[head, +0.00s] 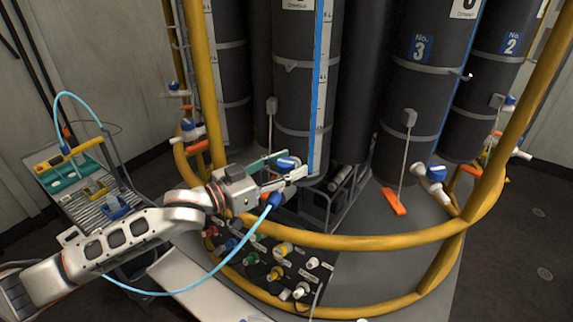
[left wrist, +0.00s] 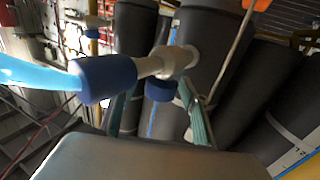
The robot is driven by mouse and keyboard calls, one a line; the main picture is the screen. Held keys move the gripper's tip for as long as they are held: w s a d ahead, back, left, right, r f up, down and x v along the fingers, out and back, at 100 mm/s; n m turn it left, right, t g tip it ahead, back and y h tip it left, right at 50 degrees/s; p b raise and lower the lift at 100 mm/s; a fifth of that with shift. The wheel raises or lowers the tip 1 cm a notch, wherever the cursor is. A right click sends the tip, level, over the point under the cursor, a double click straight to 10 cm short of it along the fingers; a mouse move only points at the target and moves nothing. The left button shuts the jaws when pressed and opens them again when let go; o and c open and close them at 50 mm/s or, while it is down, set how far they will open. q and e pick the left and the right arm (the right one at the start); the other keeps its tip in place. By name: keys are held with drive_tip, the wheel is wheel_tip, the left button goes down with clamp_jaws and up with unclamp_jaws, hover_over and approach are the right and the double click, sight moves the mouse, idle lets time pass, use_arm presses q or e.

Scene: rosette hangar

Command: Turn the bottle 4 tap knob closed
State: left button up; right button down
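A dark bottle (head: 298,90) with a blue strip stands in front of my left gripper; its number is cut off. Its tap has a blue knob (head: 287,162), which also shows in the left wrist view (left wrist: 160,89). A light blue hose (head: 235,258) ends in a blue connector (left wrist: 105,79) on the tap. My left gripper (head: 280,170) is at the tap. In the left wrist view its teal fingers (left wrist: 158,112) are apart, one on each side of the knob, with visible gaps. Whether either finger touches the knob is unclear. My right gripper is not in view.
A yellow rail (head: 370,241) rings the bottles and passes below my left gripper. A panel of coloured connectors (head: 275,262) sits under it. The No. 3 bottle (head: 425,90) with its tap (head: 433,175) is to the right. A tool tray (head: 85,185) is at left.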

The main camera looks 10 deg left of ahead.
use_arm(q)
drive_tip(key=shift+a, duration=0.1)
drive_tip(key=v, duration=1.2)
idle(0.6)
